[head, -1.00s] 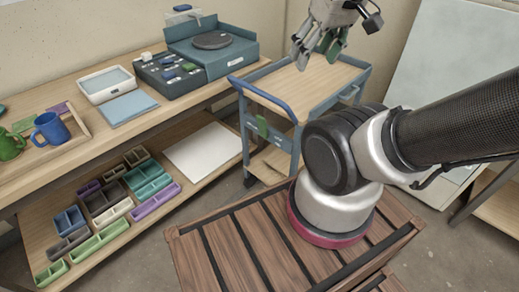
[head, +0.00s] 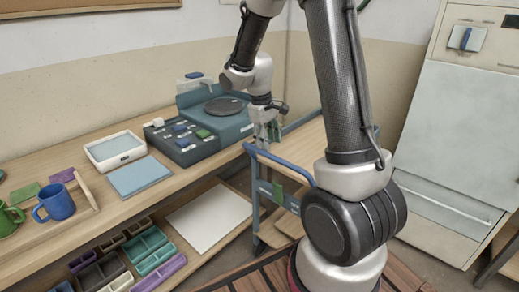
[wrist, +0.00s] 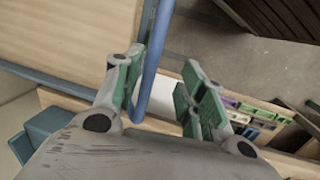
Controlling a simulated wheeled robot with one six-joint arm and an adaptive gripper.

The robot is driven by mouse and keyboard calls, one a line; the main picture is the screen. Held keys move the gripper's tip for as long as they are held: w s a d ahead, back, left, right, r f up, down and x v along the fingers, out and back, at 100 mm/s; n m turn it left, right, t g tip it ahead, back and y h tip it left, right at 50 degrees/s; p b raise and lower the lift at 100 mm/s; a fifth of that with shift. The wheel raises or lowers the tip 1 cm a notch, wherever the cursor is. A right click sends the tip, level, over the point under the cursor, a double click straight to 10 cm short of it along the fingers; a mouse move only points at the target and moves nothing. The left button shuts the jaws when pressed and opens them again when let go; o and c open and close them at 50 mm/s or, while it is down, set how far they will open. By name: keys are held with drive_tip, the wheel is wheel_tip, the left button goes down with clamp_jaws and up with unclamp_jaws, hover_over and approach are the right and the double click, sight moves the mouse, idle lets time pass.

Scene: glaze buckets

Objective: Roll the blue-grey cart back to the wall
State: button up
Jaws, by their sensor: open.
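The blue-grey cart (head: 309,144) stands beyond my arm, at the right end of the workbench near the room corner, with a pale wooden top and a blue push handle (head: 283,162). My arm hides much of its right side. My gripper (head: 266,128) points down at the handle's far end, beside the bench. In the wrist view, the open gripper (wrist: 163,70) has green-padded fingers on either side of the blue handle bar (wrist: 151,60). The bar runs between them, nearer the left finger; I cannot tell if they touch. The wall (head: 310,85) is behind the cart.
The workbench (head: 95,222) on the left holds a potter's-wheel-like unit (head: 222,112), a white tray (head: 115,148) and a blue mug (head: 57,203). Its lower shelf carries small coloured bins (head: 153,250). A pale cabinet (head: 460,135) stands at the right.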

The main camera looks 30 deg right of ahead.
sight(267, 153)
drive_tip(key=shift+t, duration=0.5)
drive_tip(key=w+f, duration=0.1)
drive_tip(key=f, duration=0.3)
drive_tip(key=w+d+f, duration=0.1)
drive_tip(key=f, duration=0.1)
drive_tip(key=shift+w+d+f, duration=0.1)
drive_tip(key=shift+w+f, duration=0.25)
clamp_jaws()
